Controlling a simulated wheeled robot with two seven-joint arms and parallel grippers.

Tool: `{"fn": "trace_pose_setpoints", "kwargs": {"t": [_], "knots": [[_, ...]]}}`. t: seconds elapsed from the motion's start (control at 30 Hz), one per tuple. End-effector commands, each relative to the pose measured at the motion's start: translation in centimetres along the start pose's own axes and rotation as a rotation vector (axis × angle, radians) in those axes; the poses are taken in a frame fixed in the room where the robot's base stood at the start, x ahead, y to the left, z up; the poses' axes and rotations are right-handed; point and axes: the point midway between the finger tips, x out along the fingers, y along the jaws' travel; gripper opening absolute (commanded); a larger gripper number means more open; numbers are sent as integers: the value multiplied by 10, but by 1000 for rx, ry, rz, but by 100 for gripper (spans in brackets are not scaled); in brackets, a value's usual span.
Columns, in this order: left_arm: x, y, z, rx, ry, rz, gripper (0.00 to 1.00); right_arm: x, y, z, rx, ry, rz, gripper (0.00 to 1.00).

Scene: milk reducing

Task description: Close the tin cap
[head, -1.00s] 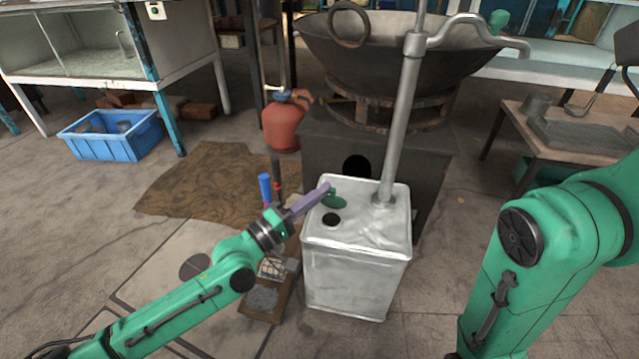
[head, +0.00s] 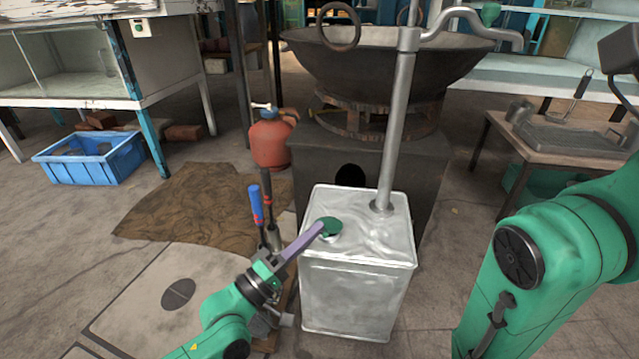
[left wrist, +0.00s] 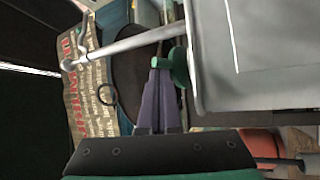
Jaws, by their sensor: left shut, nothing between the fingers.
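The square metal tin (head: 355,285) stands upright on the floor in front of the stove, with a pump pipe (head: 395,130) rising from its top. The green cap (head: 331,226) now lies over the place of the tin's dark opening, which is hidden. My left gripper (head: 318,229) is shut and empty, its purple fingertips at the cap's left edge. In the left wrist view, the shut fingers (left wrist: 160,78) are close to the cap (left wrist: 181,66), beside the tin's top (left wrist: 196,60). I cannot tell whether the cap is fully seated. My right arm shows at right; its gripper is out of view.
A stove (head: 335,165) with a large wok (head: 390,62) stands behind the tin. A red gas cylinder (head: 270,143), blue-handled tool (head: 255,203) and blue crate (head: 88,165) are to the left. A low table (head: 560,150) is at right.

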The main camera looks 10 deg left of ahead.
Motion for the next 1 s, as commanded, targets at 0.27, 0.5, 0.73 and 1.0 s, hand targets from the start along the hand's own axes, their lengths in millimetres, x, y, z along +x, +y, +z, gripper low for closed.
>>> {"fn": "trace_pose_setpoints", "kwargs": {"t": [0.27,0.5,0.73,1.0], "knots": [[-5,-8,4,0,-1,-1,0,-1,0,-1,0,1,0,62],[-6,-10,4,0,0,0,0,-1,0,-1,0,1,0,62],[-6,-10,4,1,0,0,0,-1,0,-1,0,1,0,62],[-4,-6,3,1,1,0,0,4,1,1,-1,0,0,62]]}}
